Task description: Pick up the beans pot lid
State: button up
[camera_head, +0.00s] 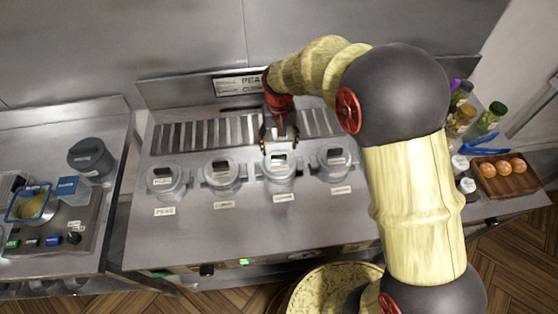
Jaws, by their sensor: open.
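Several lidded grey pots stand in a row on the steel range (240,235). The leftmost pot (166,182) has a front label that seems to read PEAS. The second pot (222,172), third pot (279,172) and rightmost pot (334,163) have labels too small to read, so I cannot tell which is the beans pot. Each pot has a pale lid with a dark mark on top. My gripper (280,143) is red with dark fingers, open and empty. In the picture it is just behind and above the third pot's lid; its exact height is unclear.
A slatted grille (205,133) and a back panel with a sign (239,85) lie behind the pots. A dark grey pot (90,157) stands on the left counter. A wooden tray (505,175) with round orange-brown items and several jars are at right. The range's front is clear.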

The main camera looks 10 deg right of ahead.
aim_at(279, 158)
notch_tip(279, 158, down, 7)
jog(key=shift+a+r+b, duration=0.1)
jog(key=shift+b, duration=0.35)
jog(key=shift+c, duration=0.5)
jog(key=c, duration=1.1)
jog(key=shift+c, duration=0.5)
jog(key=shift+r, duration=0.1)
